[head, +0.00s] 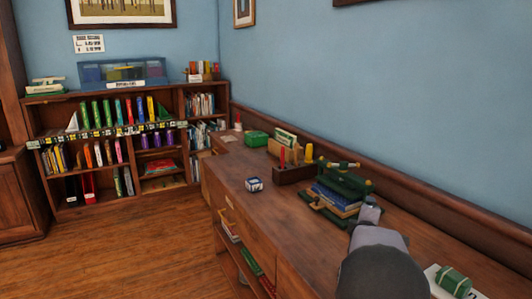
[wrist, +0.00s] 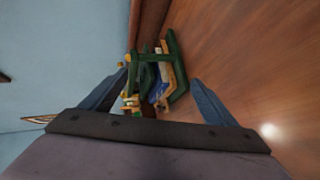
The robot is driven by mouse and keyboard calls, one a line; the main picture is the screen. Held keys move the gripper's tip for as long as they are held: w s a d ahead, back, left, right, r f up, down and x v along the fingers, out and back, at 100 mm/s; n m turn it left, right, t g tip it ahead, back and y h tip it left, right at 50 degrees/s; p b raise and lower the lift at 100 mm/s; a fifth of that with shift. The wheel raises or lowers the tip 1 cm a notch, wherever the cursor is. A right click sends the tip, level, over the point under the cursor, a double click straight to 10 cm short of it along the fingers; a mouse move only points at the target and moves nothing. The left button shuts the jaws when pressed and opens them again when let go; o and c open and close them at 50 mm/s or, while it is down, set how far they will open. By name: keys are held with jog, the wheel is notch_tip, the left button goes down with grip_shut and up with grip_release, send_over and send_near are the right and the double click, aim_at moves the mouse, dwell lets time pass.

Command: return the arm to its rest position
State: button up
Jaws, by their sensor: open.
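My arm (head: 378,270) rises at the lower right in the head view, over the wooden desk top (head: 285,215). Its far end comes close to a green press-like frame (head: 345,180) with blue books (head: 336,198) in it; the fingers cannot be made out there. In the wrist view my gripper (wrist: 158,78) is open, with its two blue-grey fingers wide apart. The green frame (wrist: 172,62) shows beyond and between the fingers, turned sideways in the picture. Nothing is held between the fingers. I cannot tell the exact gap between gripper and frame.
A dark block with red and yellow sticks (head: 295,167), a green box (head: 257,138) and a small blue-and-white box (head: 254,184) stand farther along the desk. A green roll (head: 453,280) lies at the near right. The wall (head: 420,100) borders the desk. Bookcases (head: 125,88) stand behind.

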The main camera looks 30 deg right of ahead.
jog(key=w+a+f+m+t+y+p, duration=0.25)
jog(key=w+a+m+y, duration=0.2)
jog(key=w+a, duration=1.3)
jog(key=w+a+f+m+y+b, duration=0.1)
jog(key=w+a+f, duration=0.1)
jog(key=a, duration=0.5)
jog(key=w+a+f+m+y+b, duration=0.1)
jog(key=w+a+f+y, duration=0.15)
jog(key=a, duration=0.45)
jog(key=s+a+f+g+y+b, duration=0.1)
jog(key=s+a+f+g, duration=0.2)
jog(key=s+a+f, duration=0.45)
jog(key=s+a+f+g+y+b, duration=0.2)
jog(key=s+a+g, duration=0.15)
jog(key=s, duration=0.65)
jog(key=s+a+f+g+b, duration=0.1)
jog(key=s+a+f+g, duration=0.2)
jog(key=s, duration=0.9)
jog(key=s+a+f+g+b, duration=0.15)
jog(key=s+f, duration=0.35)
jog(key=s, duration=0.6)
notch_tip(320, 180, up, 25)
jog(key=p, duration=2.4)
jog(key=shift+s+d+m+g+p, duration=0.2)
jog(key=shift+d+m+g+p, duration=0.15)
